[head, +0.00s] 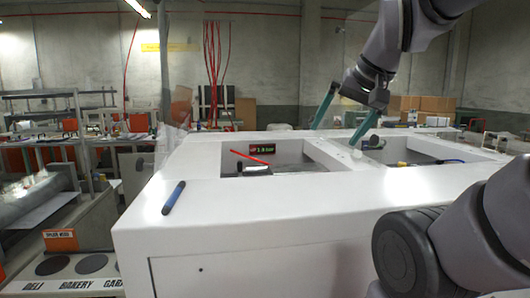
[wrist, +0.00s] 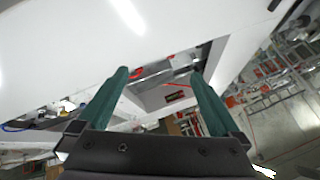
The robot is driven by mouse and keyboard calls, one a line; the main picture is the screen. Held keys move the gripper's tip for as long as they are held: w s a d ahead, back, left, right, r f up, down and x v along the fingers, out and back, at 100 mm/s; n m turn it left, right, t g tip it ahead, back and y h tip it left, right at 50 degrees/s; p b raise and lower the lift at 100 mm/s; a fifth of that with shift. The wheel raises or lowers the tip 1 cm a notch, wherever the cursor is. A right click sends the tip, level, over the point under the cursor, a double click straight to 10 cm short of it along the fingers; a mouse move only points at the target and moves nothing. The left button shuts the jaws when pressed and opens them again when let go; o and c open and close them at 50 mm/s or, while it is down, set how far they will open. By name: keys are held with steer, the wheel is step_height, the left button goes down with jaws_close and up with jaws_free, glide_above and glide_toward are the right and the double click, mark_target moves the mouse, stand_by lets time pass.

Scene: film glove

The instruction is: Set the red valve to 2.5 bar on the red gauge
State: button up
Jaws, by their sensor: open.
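A small dark display (head: 262,148), with a red mark and green digits that look like 1.8 bar, stands at the back of the left opening. It also shows in the wrist view (wrist: 175,96), too small to read. A thin red bar (head: 248,157) lies in front of it, also in the wrist view (wrist: 177,84). A red curved part (wrist: 137,73) is near a fingertip in the wrist view; I cannot tell which red part is the valve. My gripper (head: 337,132) is open and empty, above the cabinet to the right of the left opening.
The white cabinet (head: 230,205) has two openings, with a white divider between them. The right opening holds a yellow item and a blue cable. The cabinet's front top is otherwise clear.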

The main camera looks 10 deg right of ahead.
steer(key=c, duration=0.4)
steer(key=w+a+f+n+g+h, duration=0.2)
steer(key=w+a+f+n, duration=0.2)
steer(key=w+n, duration=0.5)
steer(key=w+a+f+n+g+h, duration=0.2)
steer(key=w+a+f+n, duration=0.2)
steer(key=w+n, duration=0.4)
steer(key=w+a+f+n+g+h, duration=0.2)
steer(key=w+a+f+n, duration=0.2)
steer(key=w+n, duration=0.5)
steer(key=x, duration=1)
steer(key=shift+d, duration=0.35)
